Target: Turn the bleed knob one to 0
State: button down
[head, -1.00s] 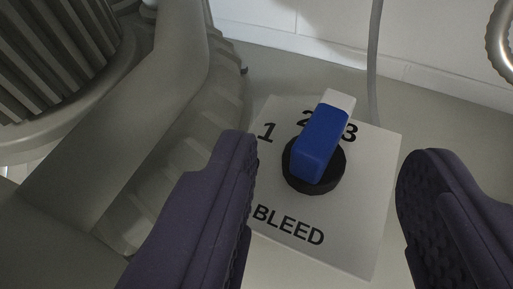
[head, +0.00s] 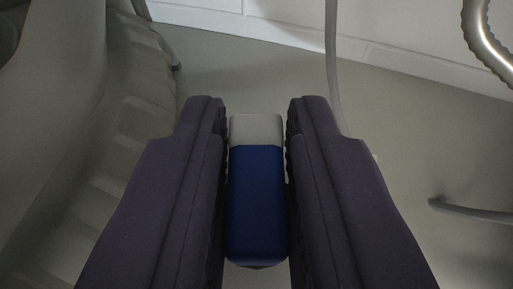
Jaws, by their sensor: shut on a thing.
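The bleed knob's blue handle with a white tip (head: 257,200) stands in the middle of the head view, its white end pointing away from me. My gripper (head: 257,135) is shut on it, one dark purple finger against each side. The knob's black round base, the white plate and its printed numbers are hidden behind the fingers and handle, so I cannot read which number the white tip points to.
A grey ribbed machine casing (head: 115,150) stands close on the left. A grey hose (head: 333,70) runs down behind the knob. A metal ring-like handle (head: 477,35) is at the upper right, and a thin grey rod (head: 470,210) at the right. A white brick wall (head: 270,25) is behind.

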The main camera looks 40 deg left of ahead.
jog(key=shift+d+r+p, duration=0.1)
jog(key=shift+r+p, duration=0.05)
jog(key=shift+p, duration=0.4)
